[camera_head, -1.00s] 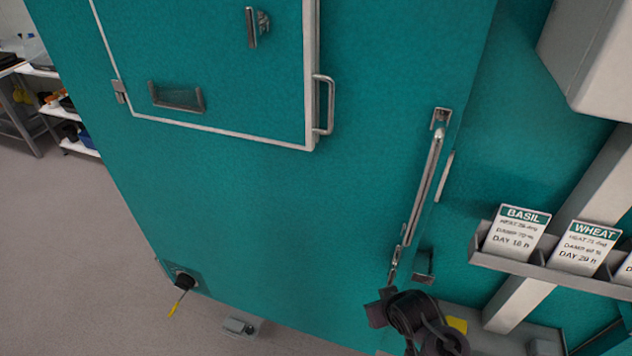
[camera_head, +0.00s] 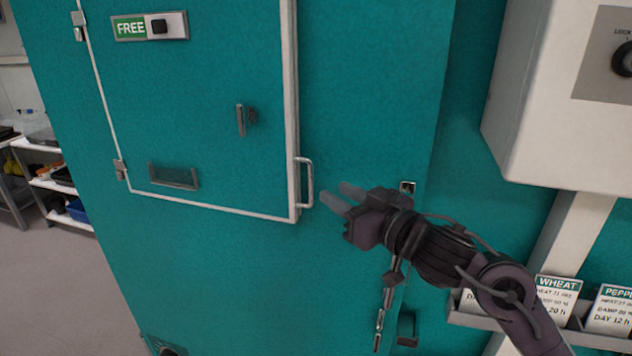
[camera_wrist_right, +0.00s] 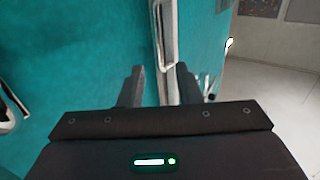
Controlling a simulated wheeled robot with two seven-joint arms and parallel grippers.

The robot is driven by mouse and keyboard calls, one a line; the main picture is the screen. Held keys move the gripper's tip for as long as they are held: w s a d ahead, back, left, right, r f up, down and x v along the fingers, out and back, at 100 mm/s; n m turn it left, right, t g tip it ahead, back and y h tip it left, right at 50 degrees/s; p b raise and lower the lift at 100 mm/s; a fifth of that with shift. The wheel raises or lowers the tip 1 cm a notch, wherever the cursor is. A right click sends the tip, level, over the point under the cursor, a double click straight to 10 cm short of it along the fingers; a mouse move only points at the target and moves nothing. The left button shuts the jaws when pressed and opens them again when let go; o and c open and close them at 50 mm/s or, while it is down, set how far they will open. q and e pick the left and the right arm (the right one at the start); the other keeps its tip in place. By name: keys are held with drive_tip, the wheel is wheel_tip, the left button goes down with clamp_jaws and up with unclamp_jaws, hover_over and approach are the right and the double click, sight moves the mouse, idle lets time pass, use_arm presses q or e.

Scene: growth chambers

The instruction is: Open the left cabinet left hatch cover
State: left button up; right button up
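The hatch cover (camera_head: 215,100) is a teal panel with a white frame on the teal cabinet. It looks shut, with hinges on its left side and a silver bar handle (camera_head: 305,182) at its lower right edge. A small dark latch lever (camera_head: 241,120) stands upright on the panel. My right gripper (camera_head: 338,195) is open and empty, with its fingertips just right of the handle. Contact is not visible. In the right wrist view the two fingers (camera_wrist_right: 158,78) are apart, with a pale metal bar in line with the gap. My left gripper is not in view.
A long door handle (camera_head: 390,285) runs down the cabinet behind my right arm. A grey box (camera_head: 555,100) and a card rack (camera_head: 470,315) are at the right. Shelves (camera_head: 50,185) stand at the far left, with open floor in front.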

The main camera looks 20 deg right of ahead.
sight(313, 180)
drive_tip(key=p+x, duration=0.1)
drive_tip(key=x, duration=0.4)
drive_tip(key=shift+w, duration=0.45)
drive_tip(key=shift+w+a+f+p, duration=0.1)
drive_tip(key=shift+w+a+p, duration=0.25)
drive_tip(key=shift+w, duration=0.2)
clamp_jaws()
